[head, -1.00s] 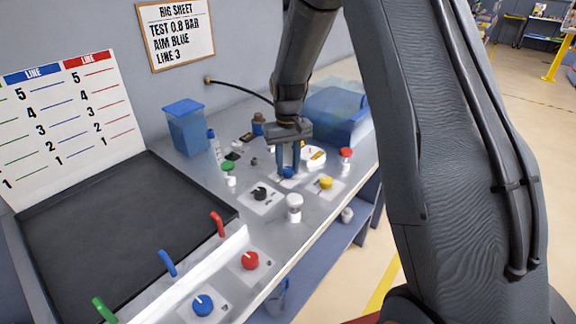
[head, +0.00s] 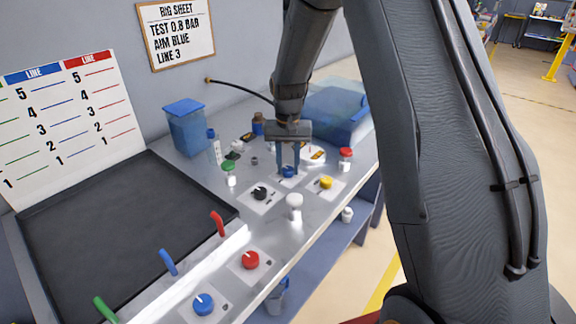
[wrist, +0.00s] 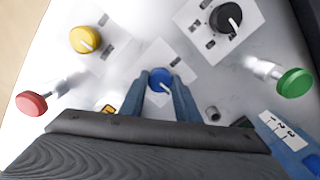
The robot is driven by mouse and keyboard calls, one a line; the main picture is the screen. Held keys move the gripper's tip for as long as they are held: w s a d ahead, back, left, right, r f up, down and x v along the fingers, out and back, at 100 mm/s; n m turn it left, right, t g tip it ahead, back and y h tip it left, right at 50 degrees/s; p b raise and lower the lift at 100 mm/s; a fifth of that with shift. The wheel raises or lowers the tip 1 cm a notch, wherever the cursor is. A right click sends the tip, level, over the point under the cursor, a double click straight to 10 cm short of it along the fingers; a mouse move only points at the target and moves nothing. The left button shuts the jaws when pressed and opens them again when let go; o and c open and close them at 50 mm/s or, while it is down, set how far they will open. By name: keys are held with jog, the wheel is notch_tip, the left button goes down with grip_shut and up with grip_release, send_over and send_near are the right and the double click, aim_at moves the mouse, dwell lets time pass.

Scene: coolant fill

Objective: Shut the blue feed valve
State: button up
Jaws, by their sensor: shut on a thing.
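The blue feed valve is a small round blue knob (head: 288,171) on a white plate, toward the back of the steel bench. In the wrist view the blue knob (wrist: 160,80) sits between my fingertips, with a white pointer mark toward its lower right. My gripper (head: 289,165) points down over it, with its two blue fingers shut on the knob's sides. In the wrist view my gripper (wrist: 160,84) has a finger on each side of the knob. The knob's plate is partly hidden by the fingers.
A black knob (head: 260,193) and a yellow knob (head: 326,182) flank the blue one. A white-topped post (head: 294,207) stands in front. Red (head: 250,260) and blue (head: 204,304) knobs lie nearer.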

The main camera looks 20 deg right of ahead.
aim_at(288, 168)
jog(key=shift+w+r, duration=0.1)
jog(key=shift+w, duration=0.05)
jog(key=o, duration=1)
jog(key=shift+o, duration=0.2)
notch_tip(288, 168, up, 8)
jog(key=shift+f+b, duration=0.1)
jog(key=shift+b, duration=0.95)
